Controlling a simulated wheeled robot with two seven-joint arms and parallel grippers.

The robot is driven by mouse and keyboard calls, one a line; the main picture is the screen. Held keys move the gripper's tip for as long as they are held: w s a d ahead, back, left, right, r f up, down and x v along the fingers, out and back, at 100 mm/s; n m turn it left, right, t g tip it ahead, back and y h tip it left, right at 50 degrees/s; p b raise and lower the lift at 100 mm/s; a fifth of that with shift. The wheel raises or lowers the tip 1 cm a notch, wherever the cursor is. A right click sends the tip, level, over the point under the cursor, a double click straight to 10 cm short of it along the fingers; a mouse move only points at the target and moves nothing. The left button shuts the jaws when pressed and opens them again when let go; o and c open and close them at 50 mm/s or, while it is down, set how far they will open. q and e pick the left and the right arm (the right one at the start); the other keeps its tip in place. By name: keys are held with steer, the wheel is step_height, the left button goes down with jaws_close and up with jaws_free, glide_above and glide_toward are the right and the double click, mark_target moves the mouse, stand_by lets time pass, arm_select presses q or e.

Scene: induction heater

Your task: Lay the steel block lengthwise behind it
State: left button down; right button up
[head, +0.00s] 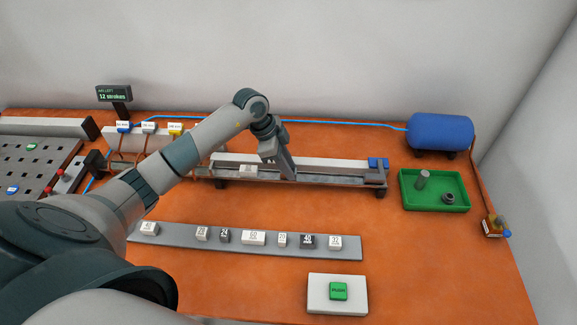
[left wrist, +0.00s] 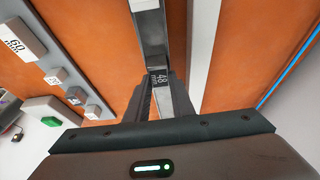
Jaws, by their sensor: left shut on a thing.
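My left gripper (head: 287,175) is over the long channel (head: 330,178) at the back middle of the table. In the left wrist view its fingers (left wrist: 160,98) are shut on a dark grey steel block (left wrist: 160,76) with a "48" label. The held block is down at the channel, lined up with it; I cannot tell if it touches the floor. A pale labelled block (head: 247,170) sits in the channel left of the gripper; it also shows in the left wrist view (left wrist: 143,5). My right gripper is not in view.
A grey strip (head: 180,239) in front holds several labelled blocks. A white box with a green button (head: 338,291) stands nearer. A green tray (head: 434,203) with a cylinder and a ring is at right, a blue tank (head: 440,131) behind. My left arm covers the left front.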

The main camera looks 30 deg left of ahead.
arm_select(q)
steer(key=c, duration=1.5)
jaws_free()
steer(key=shift+f, duration=0.1)
steer(key=shift+o, duration=0.2)
steer(key=b+v, duration=0.4)
steer(key=v, duration=1.3)
steer(key=shift+r+b, duration=0.25)
steer(key=shift+b, duration=0.05)
